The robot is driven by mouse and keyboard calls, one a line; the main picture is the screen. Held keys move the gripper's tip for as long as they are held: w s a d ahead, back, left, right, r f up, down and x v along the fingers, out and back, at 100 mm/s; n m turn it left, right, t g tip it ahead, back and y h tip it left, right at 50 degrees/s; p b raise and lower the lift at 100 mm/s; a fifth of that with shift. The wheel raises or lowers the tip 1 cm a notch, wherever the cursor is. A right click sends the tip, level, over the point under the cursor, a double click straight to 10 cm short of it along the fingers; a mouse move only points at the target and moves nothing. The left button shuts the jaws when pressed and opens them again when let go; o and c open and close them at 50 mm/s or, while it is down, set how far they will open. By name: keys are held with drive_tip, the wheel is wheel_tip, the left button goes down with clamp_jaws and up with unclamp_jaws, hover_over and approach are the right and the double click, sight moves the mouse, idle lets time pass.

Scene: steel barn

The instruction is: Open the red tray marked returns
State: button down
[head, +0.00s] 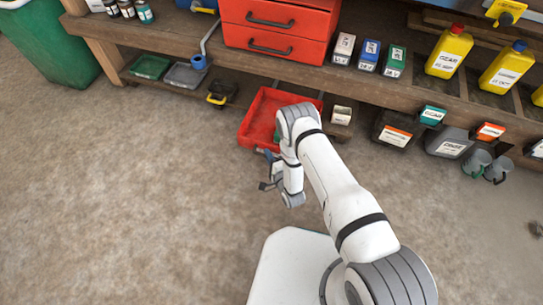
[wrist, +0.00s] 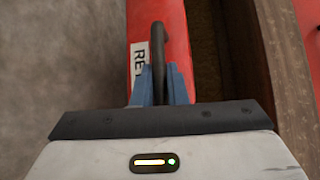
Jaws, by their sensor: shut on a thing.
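The red tray (head: 255,122) juts out from the lower shelf in the head view, its inside showing from above. My arm covers its right part, and a bit of something green shows inside beside the arm. In the wrist view the tray's red front (wrist: 174,22) carries a white label (wrist: 137,62) with "RE" readable; the rest is hidden. A dark handle (wrist: 158,42) stands out from that front. My gripper (wrist: 160,82) has its blue fingers on either side of the handle, shut on it. In the head view my gripper (head: 268,172) is at the tray's front, partly hidden.
The wooden bench's lower shelf (head: 225,100) holds a green tray (head: 150,67), a grey tray (head: 186,75) and dark labelled bins (head: 393,130). A red drawer cabinet (head: 278,30) stands above. The floor (head: 130,190) in front is clear. A green bin (head: 55,50) stands far left.

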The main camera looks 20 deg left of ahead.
drive_tip(key=shift+s+a, duration=0.35)
drive_tip(key=shift+s, duration=0.15)
drive_tip(key=c, duration=1.5)
unclamp_jaws()
drive_tip(key=shift+d, duration=0.15)
drive_tip(key=shift+o, duration=0.2)
drive_tip(key=shift+w, duration=0.1)
drive_tip(key=p+v, duration=0.3)
drive_tip(key=v, duration=0.5)
drive_tip(key=shift+w+r, duration=0.1)
